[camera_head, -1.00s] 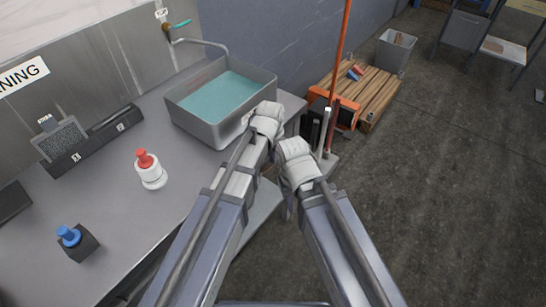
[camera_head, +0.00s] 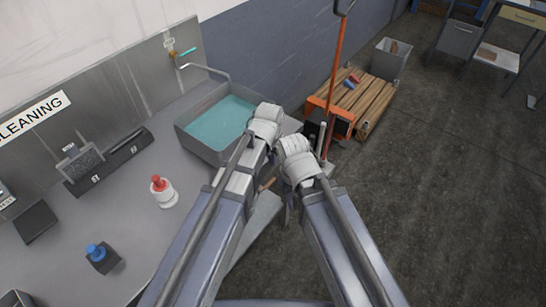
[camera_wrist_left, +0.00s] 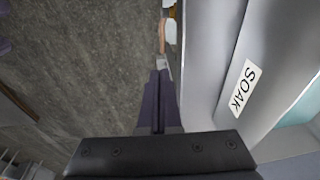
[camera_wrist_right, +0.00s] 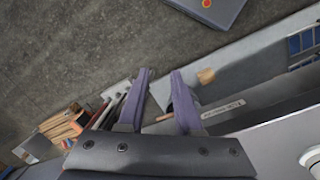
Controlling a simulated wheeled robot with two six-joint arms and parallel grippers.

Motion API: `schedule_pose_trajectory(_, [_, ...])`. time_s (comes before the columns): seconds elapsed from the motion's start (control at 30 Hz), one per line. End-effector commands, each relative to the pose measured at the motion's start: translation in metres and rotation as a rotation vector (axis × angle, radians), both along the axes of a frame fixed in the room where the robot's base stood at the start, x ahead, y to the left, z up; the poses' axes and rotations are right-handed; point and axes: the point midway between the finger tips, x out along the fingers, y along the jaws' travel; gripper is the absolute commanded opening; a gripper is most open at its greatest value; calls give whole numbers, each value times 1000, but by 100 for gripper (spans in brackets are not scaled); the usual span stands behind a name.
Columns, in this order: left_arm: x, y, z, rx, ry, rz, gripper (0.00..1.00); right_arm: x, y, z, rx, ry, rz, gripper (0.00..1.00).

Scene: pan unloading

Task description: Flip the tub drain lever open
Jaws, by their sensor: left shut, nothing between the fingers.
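The grey tub (camera_head: 203,149) holds teal water (camera_head: 221,124) and stands on the steel counter beyond my left wrist. In the left wrist view its outer wall (camera_wrist_left: 222,75) is on the right, with a SOAK label (camera_wrist_left: 243,89). My left gripper (camera_wrist_left: 160,72) is shut and empty, pointing along the tub's side. A thin copper-coloured piece (camera_wrist_left: 163,36) shows ahead of its tips; I cannot tell whether it is the drain lever. My right gripper (camera_wrist_right: 158,74) is open and empty, with its fingers apart. In the head view both sets of fingertips are hidden behind my arms.
A tap with a teal handle (camera_head: 188,51) is on the wall behind the tub. A red-capped bottle (camera_head: 164,192) and a blue-capped bottle (camera_head: 101,257) stand on the counter (camera_head: 150,225). A wooden pallet (camera_head: 369,102) lies behind.

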Motion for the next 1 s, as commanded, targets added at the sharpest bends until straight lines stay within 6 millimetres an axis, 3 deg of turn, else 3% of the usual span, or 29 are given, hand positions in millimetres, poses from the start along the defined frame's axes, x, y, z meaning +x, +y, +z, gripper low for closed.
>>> schedule_pose_trajectory(0.33, [-1,0,3,0,0,0,0,0,0,3,0,0,0,33])
schedule_pose_trajectory(0.47, [-8,2,3,3,8,11,0,0,0,3,0,0,0,19])
schedule_pose_trajectory(0.63, [-51,15,1,27,59,83,0,0,0,3,0,0,0,0])
schedule_pose_trajectory(0.8, [-96,29,0,62,115,174,0,0,0,2,0,0,0,0])
schedule_pose_trajectory(1.0, [-132,42,0,95,159,255,0,0,0,2,0,0,0,0])
